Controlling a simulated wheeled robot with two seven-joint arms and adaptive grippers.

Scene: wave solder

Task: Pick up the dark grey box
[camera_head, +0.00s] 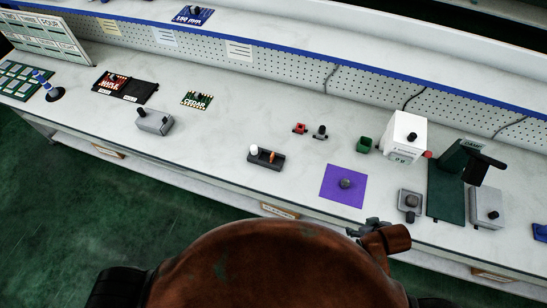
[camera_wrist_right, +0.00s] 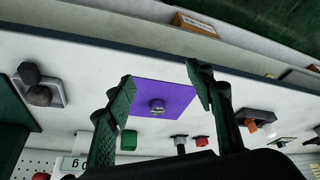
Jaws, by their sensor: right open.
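In the head view, a small dark grey box (camera_head: 264,160) with a white knob and an orange piece on top sits on the white bench, left of the purple mat. In the right wrist view the dark grey box (camera_wrist_right: 257,116) is at the right, beyond one finger and outside the jaws. My right gripper (camera_head: 365,229) is at the bench's front edge, below the purple mat in the head view. Its fingers (camera_wrist_right: 160,78) are open and empty, with the mat seen between them. My left gripper is not in view.
The purple mat (camera_head: 335,195) carries a grey knob (camera_head: 345,183). To the right are a grey block (camera_head: 411,206), a green stand (camera_head: 445,197), a light grey box (camera_head: 487,215) and a white box (camera_head: 402,136).

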